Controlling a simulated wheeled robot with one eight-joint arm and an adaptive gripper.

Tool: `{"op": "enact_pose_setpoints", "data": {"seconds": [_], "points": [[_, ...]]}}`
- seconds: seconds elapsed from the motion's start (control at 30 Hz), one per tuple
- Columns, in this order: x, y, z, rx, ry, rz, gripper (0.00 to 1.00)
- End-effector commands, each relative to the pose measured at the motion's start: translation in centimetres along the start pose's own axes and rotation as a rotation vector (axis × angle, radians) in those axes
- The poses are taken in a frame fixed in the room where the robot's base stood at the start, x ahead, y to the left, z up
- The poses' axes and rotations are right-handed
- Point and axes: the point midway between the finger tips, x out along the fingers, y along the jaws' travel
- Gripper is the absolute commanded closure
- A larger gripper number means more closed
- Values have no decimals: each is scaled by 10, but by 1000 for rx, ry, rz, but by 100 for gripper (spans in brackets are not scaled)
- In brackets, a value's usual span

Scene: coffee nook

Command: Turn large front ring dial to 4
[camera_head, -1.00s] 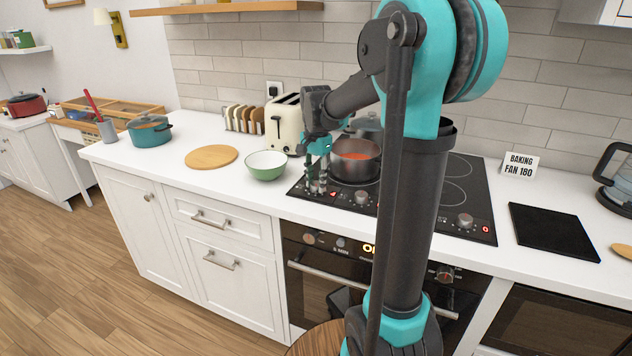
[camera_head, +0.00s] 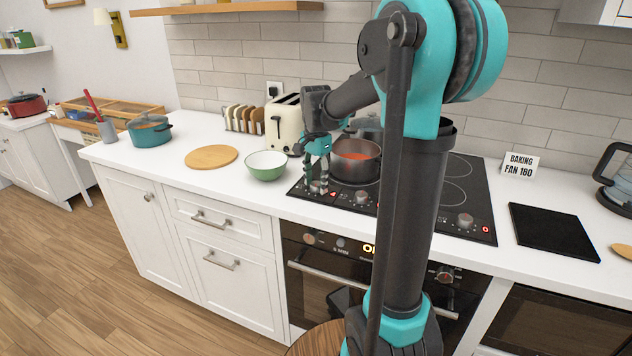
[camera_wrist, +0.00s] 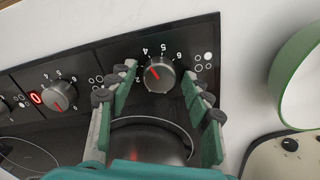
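The black cooktop (camera_head: 430,222) has a row of silver dials along its front edge. The front-left dial (camera_head: 318,187) sits beneath my gripper (camera_head: 317,183), with the fingers partly covering it. In the wrist view, that dial (camera_wrist: 160,76) lies between the fingertips of my gripper (camera_wrist: 159,77), with a small gap visible on each side. Its red pointer slants to the upper left, roughly toward the 4 printed above it. The fingers are open and do not appear to touch the dial. Its number display cannot be seen beside the left finger.
A pot with red contents (camera_head: 356,160) stands just behind the dial. A second dial (camera_wrist: 58,97) has a red 0 display (camera_wrist: 36,97) beside it. A green bowl (camera_head: 267,166) and toaster (camera_head: 284,122) stand left of the cooktop. A sign (camera_head: 519,165) reads BAKING FAN 180.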

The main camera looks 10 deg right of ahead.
Motion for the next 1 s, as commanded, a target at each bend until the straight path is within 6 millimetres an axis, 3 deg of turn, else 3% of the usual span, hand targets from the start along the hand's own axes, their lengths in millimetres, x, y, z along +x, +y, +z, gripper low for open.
{"op": "enact_pose_setpoints", "data": {"seconds": [0.27,0.43,0.8,1.0], "points": [[0,0,0,0,0,1,46],[-12,0,0,0,-1,1,46],[-83,0,0,0,0,1,46],[-110,0,0,0,0,0,46]]}}
